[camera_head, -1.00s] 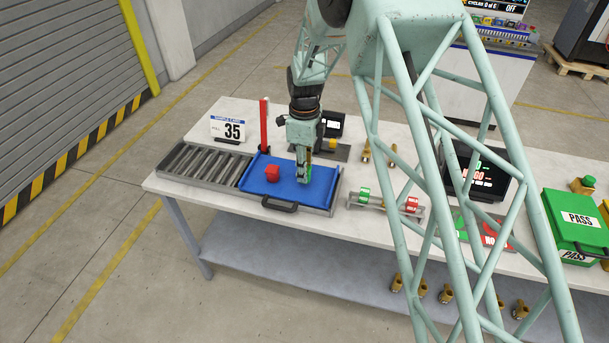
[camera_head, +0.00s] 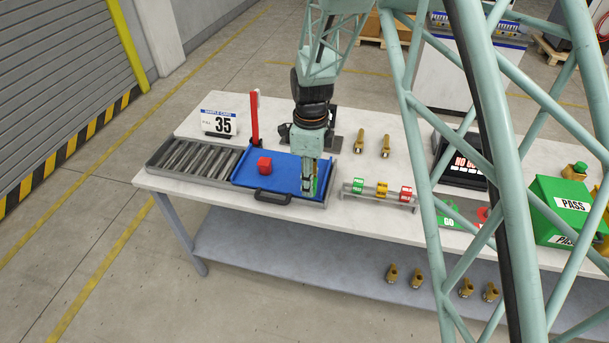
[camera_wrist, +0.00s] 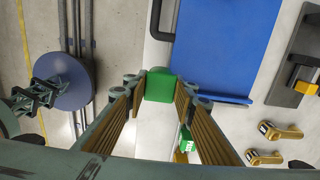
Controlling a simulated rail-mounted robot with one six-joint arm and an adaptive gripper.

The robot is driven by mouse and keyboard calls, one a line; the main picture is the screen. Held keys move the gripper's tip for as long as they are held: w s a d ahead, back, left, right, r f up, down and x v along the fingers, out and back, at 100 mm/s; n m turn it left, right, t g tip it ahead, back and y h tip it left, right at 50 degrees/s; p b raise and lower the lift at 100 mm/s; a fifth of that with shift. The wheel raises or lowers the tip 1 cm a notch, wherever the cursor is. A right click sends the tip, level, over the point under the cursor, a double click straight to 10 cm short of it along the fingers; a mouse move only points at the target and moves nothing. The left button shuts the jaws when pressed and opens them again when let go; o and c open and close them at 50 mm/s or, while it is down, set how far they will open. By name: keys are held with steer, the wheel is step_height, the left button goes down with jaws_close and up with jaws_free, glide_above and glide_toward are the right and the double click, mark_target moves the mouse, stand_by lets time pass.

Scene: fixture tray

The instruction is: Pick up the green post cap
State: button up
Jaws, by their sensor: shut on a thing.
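The green post cap (camera_wrist: 159,85) is between the two fingertips of my gripper (camera_wrist: 160,92) in the wrist view, and both pads press against its sides. In the head view my gripper (camera_head: 309,186) points down over the right end of the blue tray (camera_head: 285,168). A sliver of green (camera_head: 315,187) shows at its fingertips there; the fingers hide the rest. In the wrist view the cap appears beside the blue tray (camera_wrist: 220,50), over the pale table. I cannot tell how high it is held.
A rack (camera_head: 370,195) with green, yellow and red pieces stands just right of my gripper. Brass fittings (camera_head: 359,141) stand behind. A green PASS box (camera_head: 565,208) is far right.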

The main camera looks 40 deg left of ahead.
steer(key=shift+s+d+r, duration=0.1)
steer(key=shift+s+d, duration=0.5)
steer(key=shift+d, duration=0.3)
steer(key=shift+s+d+r, duration=0.1)
steer(key=shift+s+d, duration=0.45)
steer(key=shift+d, duration=0.35)
